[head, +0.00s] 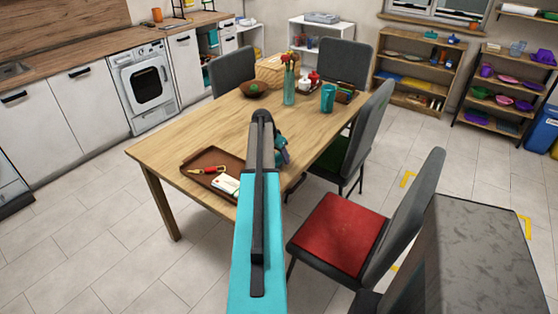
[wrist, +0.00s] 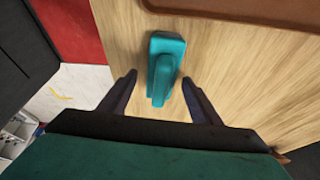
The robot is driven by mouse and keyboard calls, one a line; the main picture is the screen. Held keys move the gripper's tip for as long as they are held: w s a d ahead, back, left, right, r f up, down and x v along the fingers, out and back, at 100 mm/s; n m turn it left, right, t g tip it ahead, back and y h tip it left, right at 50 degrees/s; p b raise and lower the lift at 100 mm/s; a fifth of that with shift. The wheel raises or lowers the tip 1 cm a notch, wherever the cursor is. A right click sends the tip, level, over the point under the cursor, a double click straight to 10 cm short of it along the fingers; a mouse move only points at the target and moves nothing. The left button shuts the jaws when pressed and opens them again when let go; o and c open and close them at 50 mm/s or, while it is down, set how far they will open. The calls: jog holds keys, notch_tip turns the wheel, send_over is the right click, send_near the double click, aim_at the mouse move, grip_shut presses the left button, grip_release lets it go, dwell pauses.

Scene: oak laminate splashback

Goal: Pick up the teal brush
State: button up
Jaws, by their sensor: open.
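The teal brush (wrist: 167,62) lies on the wooden table in the wrist view, with its narrower raised part pointing toward my gripper. My gripper (wrist: 159,79) is open and empty, above the table. Its two fingers spread to either side of the near end of the brush in the picture; I cannot tell how far above it they are. In the head view my own arm covers the middle of the table and I cannot make out the brush.
A brown tray (head: 190,167) with several small items lies on the wooden table (head: 190,125); its edge shows beyond the brush in the wrist view (wrist: 240,9). A teal cup (head: 328,98), a vase (head: 289,92) and a bowl (head: 254,90) stand farther back. A red-seated chair (head: 340,232) is at right.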

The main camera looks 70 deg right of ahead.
aim_at(278, 153)
jog(key=c, duration=1.2)
jog(key=shift+a+r+b, duration=0.1)
jog(key=shift+r+b, duration=0.75)
jog(key=shift+r, duration=0.9)
jog(key=s+a+b, duration=0.1)
jog(key=s+a, duration=0.1)
jog(key=a, duration=0.5)
jog(key=s+a+r+b, duration=0.1)
jog(key=s+a+b, duration=0.1)
jog(key=a, duration=0.6)
jog(key=shift+s+r, duration=0.25)
jog(key=shift+s, duration=0.05)
jog(key=shift+a, duration=0.1)
